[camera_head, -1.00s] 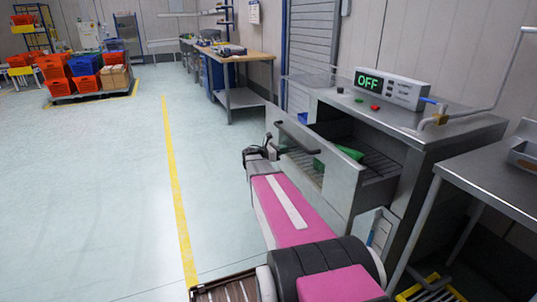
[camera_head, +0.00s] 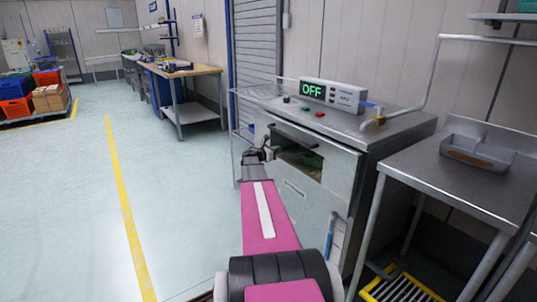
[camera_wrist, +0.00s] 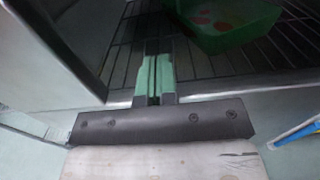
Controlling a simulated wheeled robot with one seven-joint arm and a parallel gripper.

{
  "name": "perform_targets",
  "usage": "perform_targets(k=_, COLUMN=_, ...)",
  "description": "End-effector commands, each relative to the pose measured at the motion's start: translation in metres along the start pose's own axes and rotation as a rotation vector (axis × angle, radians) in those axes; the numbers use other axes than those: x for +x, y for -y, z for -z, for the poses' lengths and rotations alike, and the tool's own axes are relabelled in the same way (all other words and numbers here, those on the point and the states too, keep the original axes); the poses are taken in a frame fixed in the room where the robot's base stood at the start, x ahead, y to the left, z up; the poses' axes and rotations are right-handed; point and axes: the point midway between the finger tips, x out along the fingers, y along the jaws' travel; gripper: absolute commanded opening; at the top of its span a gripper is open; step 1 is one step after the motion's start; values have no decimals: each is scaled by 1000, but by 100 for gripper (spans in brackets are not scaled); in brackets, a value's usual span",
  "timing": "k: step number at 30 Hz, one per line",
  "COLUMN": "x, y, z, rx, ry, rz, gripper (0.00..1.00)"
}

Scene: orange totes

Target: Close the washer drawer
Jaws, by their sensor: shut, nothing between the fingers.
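The grey metal washer (camera_head: 345,170) stands right of centre in the head view. Its drawer front (camera_head: 340,165) has a dark bar handle (camera_head: 293,136) and an opening or window below it. The front sits close to the cabinet; I cannot tell whether a small gap remains. A green container (camera_head: 312,160) shows inside, and in the wrist view it stands on a dark wire rack (camera_wrist: 225,65). My gripper (camera_head: 262,153) is at the left side of the drawer front. In the wrist view its green-padded fingers (camera_wrist: 153,75) are together and empty; contact with the front is unclear.
A display reading OFF (camera_head: 313,91) sits on the washer top. A steel table (camera_head: 450,185) with a grey tray (camera_head: 478,150) stands close on the right. A wooden-topped bench (camera_head: 180,70) is behind left.

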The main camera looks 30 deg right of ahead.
Motion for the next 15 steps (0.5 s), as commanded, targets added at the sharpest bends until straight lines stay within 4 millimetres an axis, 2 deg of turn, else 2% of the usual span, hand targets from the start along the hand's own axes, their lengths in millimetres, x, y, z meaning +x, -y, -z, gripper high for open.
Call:
perform_targets(k=1, x=8, y=-1, z=0, rx=0, ry=1, rz=2, gripper=0)
perform_targets(k=6, x=19, y=-1, z=0, rx=0, ry=0, rz=0, gripper=0)
perform_targets(k=15, x=26, y=0, z=-1, rx=0, ry=2, rz=1, gripper=0)
